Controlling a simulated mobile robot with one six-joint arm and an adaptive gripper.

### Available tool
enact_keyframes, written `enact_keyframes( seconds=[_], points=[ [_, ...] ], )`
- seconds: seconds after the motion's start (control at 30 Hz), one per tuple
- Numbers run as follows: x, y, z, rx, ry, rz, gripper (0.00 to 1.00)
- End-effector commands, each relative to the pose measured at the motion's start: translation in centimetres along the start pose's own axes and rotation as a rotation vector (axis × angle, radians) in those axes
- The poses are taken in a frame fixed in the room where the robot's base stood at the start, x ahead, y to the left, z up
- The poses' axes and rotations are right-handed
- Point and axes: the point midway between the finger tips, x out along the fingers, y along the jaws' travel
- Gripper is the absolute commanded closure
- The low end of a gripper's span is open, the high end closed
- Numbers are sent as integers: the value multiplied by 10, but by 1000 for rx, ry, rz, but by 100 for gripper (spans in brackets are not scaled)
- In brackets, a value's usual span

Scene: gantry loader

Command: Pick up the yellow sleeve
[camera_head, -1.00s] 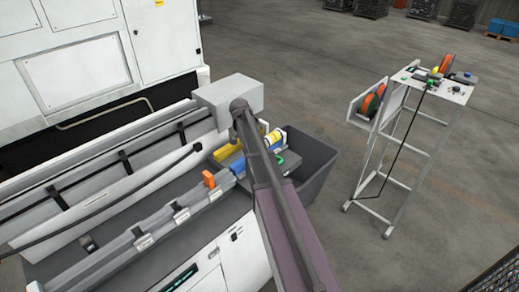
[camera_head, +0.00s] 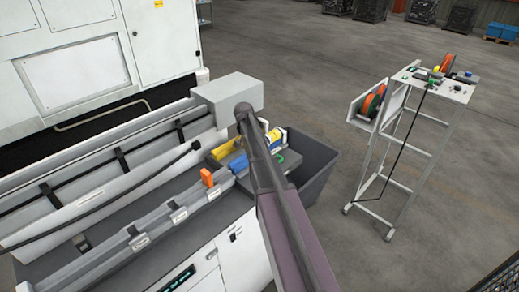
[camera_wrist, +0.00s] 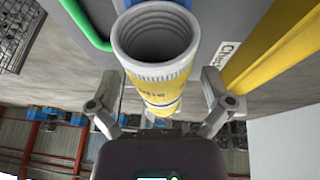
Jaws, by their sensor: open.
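The yellow sleeve (camera_wrist: 165,88) fills the upper middle of the wrist view. It is a tube with a pale grey open end, ridged inside, and a yellow printed band. My gripper (camera_wrist: 159,98) is open, with one finger on each side of the sleeve and a visible gap on both sides. I cannot tell how deep the sleeve lies between the fingers. In the head view the sleeve (camera_head: 273,137) shows as a small yellow and white piece at the bin end of the machine bed. My arm hides the gripper there.
A yellow tray or bar (camera_head: 226,149) lies left of the sleeve, also along the right of the wrist view (camera_wrist: 285,48). An orange block (camera_head: 207,177) stands on the bed. A dark bin (camera_head: 319,160) is at right; a white trolley (camera_head: 398,150) stands beyond open floor.

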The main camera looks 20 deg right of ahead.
Motion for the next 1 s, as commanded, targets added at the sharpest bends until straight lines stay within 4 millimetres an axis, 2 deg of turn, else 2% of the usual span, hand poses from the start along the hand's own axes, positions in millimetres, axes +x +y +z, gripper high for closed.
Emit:
enact_keyframes(
  seconds=[0.17,0.77,0.8,1.0],
  points=[
    [9,0,0,0,0,0,0],
    [9,0,1,-1,0,0,0],
    [9,0,1,-1,0,0,3],
    [9,-1,1,-2,0,0,62]
  ],
)
